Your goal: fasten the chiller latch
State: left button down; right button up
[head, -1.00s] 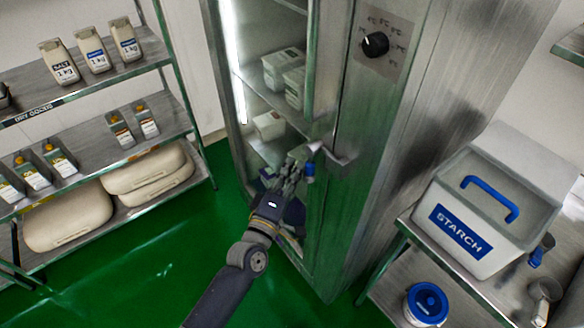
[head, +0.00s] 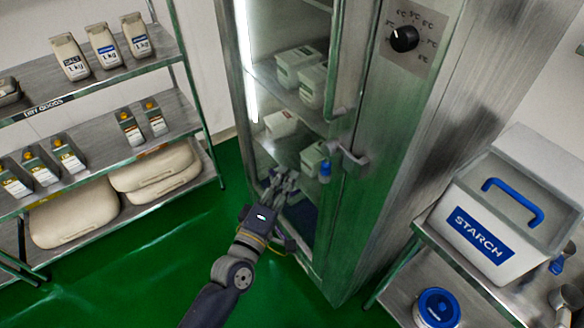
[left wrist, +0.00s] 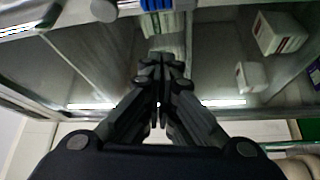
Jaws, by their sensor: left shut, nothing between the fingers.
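The chiller (head: 392,150) is a tall steel cabinet with a glass door (head: 300,150). Its latch (head: 346,156) is a metal piece on the door's right edge, with a blue-tipped lever (head: 325,171) hanging down from it. My left gripper (head: 284,178) is shut and empty, in front of the lower glass, below and left of the latch, and apart from it. The left wrist view shows the shut fingers (left wrist: 160,85), with a blue-tipped part (left wrist: 156,4) at the top edge. My right gripper is not in view.
A dry-goods rack (head: 100,85) with bags, bottles and large tubs stands at the left. A steel table (head: 405,275) with a starch bin (head: 480,250) stands at the right. The green floor (head: 130,275) between them is clear.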

pick_arm(q)
jog(key=v, duration=0.4)
jog(key=shift+r+b, duration=0.15)
jog(key=shift+b, duration=0.15)
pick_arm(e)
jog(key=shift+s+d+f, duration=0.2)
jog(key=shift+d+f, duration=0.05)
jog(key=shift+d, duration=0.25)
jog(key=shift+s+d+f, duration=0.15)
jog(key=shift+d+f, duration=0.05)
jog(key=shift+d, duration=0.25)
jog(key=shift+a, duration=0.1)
